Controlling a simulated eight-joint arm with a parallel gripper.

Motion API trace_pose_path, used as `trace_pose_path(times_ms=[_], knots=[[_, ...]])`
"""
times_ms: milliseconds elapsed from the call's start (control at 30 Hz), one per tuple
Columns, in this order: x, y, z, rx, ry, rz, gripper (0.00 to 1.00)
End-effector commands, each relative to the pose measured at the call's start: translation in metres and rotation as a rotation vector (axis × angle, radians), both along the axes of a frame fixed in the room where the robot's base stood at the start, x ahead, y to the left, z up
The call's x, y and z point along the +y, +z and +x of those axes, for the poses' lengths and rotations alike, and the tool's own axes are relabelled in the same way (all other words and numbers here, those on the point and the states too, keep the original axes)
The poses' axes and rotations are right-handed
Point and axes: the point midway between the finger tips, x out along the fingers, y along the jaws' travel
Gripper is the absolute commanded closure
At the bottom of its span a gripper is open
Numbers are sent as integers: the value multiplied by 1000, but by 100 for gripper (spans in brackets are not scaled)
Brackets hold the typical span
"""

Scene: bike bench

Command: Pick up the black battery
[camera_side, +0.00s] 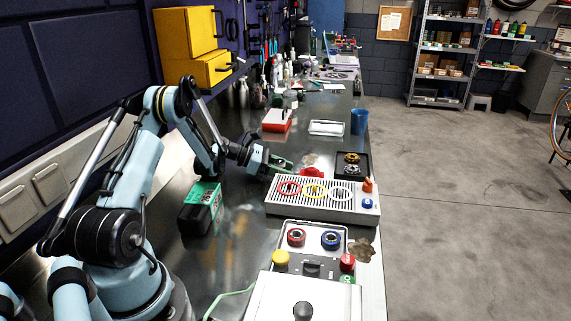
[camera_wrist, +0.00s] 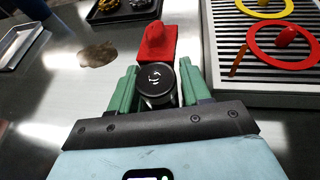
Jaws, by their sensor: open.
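A black round-topped object with a white arrow-like mark, which looks like the black battery (camera_wrist: 156,80), stands between the green fingers of my gripper (camera_wrist: 158,70) in the wrist view. The fingers are open, one on each side of it, with a narrow gap visible at the right finger. Whether the left finger touches it I cannot tell. In the side view my gripper (camera_side: 284,164) is low over the bench, left of the slotted grey panel. The battery cannot be made out there.
A red block with a rounded top (camera_wrist: 158,44) stands just beyond the battery. The slotted panel (camera_wrist: 237,62) with coloured rings is close on the right. A green-and-black box (camera_side: 202,207) stands nearer the arm's base. A black tray (camera_side: 338,168) lies beyond. Bare bench shows on the left.

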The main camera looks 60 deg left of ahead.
Motion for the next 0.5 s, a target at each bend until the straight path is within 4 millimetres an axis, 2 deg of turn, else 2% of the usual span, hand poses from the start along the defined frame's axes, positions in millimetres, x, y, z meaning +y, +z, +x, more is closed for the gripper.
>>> trace_pose_path(times_ms=[100,333,500], knots=[[-4,-3,6,-1,0,1,53],[-5,-3,7,0,1,0,53],[-4,-3,7,0,1,0,79]])
